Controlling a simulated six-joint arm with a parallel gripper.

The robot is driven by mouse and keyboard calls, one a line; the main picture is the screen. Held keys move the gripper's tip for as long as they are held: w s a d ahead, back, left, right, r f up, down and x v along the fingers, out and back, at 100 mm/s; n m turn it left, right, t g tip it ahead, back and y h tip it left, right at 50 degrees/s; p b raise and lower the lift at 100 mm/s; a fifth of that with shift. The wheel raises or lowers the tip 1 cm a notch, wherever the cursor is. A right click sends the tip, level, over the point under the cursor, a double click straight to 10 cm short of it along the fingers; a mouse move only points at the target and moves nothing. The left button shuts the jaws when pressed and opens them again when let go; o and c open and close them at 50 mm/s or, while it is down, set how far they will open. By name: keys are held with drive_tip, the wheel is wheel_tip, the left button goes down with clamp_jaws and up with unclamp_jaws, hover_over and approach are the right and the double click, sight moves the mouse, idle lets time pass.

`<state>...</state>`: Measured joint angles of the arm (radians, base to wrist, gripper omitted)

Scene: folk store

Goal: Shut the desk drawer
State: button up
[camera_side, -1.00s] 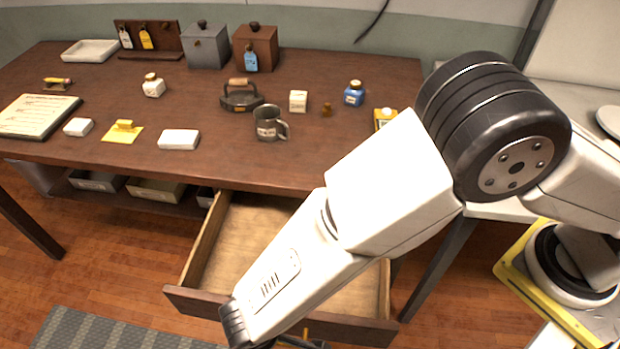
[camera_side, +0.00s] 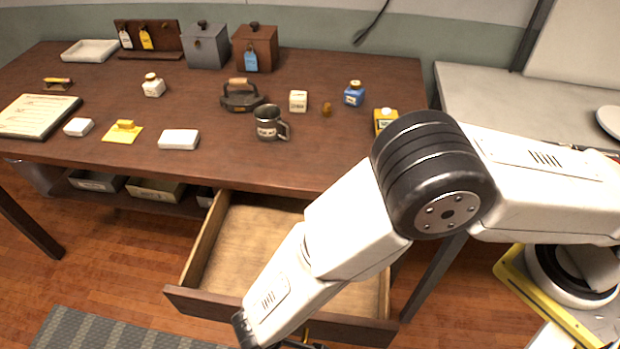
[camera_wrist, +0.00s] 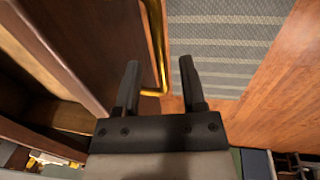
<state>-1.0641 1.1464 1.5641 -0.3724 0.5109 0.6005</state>
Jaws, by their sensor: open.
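The desk drawer is pulled well out from under the brown desk (camera_side: 330,150). Its bare wooden floor (camera_side: 235,255) and dark front panel (camera_side: 200,306) show in the side view, partly covered by my arm. In the wrist view the dark drawer front (camera_wrist: 70,40) is at the left, with a brass handle (camera_wrist: 157,40) along it. My gripper (camera_wrist: 158,66) is open, its two fingers apart. The handle appears in the gap between the fingertips; I cannot tell how deep it sits or whether it touches. In the side view the gripper is mostly hidden at the bottom edge.
Below the desk is a shelf with trays (camera_side: 155,190). A grey striped rug (camera_wrist: 228,45) lies on the floor before the drawer.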

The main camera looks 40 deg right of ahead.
drive_tip(key=shift+w+f, duration=0.1)
drive_tip(key=shift+f, duration=0.35)
clamp_jaws()
idle(1.2)
